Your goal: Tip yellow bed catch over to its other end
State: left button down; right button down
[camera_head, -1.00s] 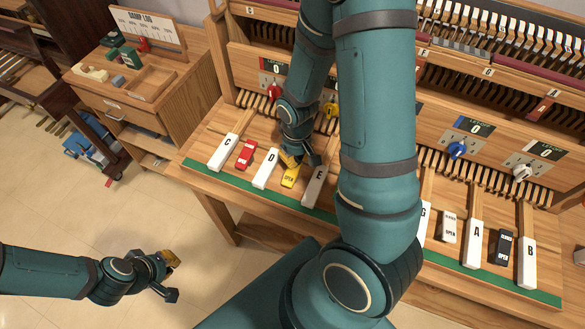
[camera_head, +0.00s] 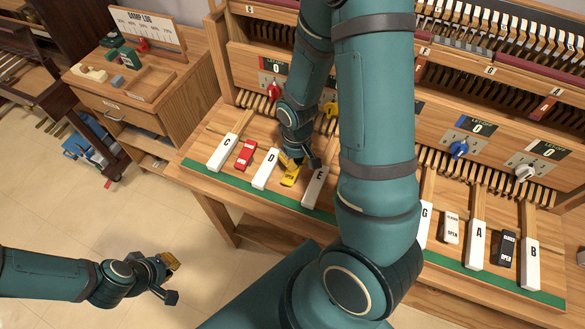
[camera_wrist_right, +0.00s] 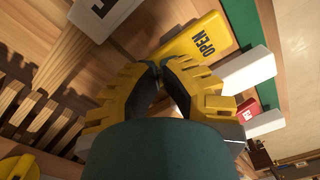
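The yellow bed catch (camera_head: 290,177) lies between the white D key (camera_head: 266,168) and E key (camera_head: 315,188), with the word OPEN showing on its near end. It also shows in the right wrist view (camera_wrist_right: 197,47), just beyond my fingertips. My right gripper (camera_head: 293,161) is over the catch's far end in the head view. In the right wrist view my right gripper (camera_wrist_right: 162,62) has its yellow fingertips together with nothing seen between them; I cannot tell whether they touch the catch. My left gripper (camera_head: 177,279) is open and empty, away over the floor.
A red catch (camera_head: 246,155) lies left of the D key; a white catch (camera_head: 451,228) and a black catch (camera_head: 503,248) lie at the right. A green strip (camera_head: 232,189) runs along the bench's front edge. My right arm hides the bench's middle.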

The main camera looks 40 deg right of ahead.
jog(key=shift+r+p, duration=2.85)
jog(key=shift+r, duration=0.65)
